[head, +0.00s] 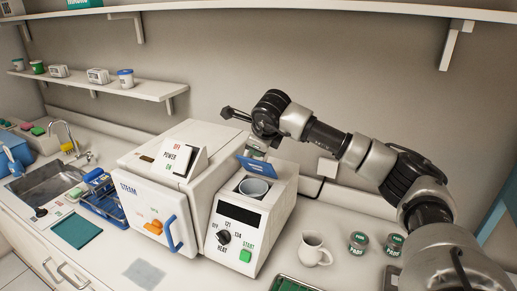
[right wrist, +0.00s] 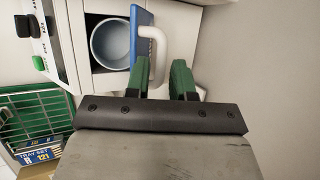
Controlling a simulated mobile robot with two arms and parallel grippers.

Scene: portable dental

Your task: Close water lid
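The water lid (head: 257,166) is a blue flap standing up open behind the round water opening (head: 254,187) on top of the white unit. In the right wrist view the lid (right wrist: 143,25) is seen edge-on beside the open grey-blue water cup (right wrist: 110,44), with a white handle (right wrist: 158,45) on its outer side. My right gripper (right wrist: 163,78) is open, its two green-tipped fingers apart near the lid's lower edge, with part of the handle showing between them. Whether either finger touches the lid is unclear. My left gripper is not in view.
The steam unit with a blue door handle (head: 173,232) stands to the left. A white jug (head: 315,250) and two small tins (head: 358,243) stand to the right on the counter. A wall shelf (head: 300,8) runs above my arm.

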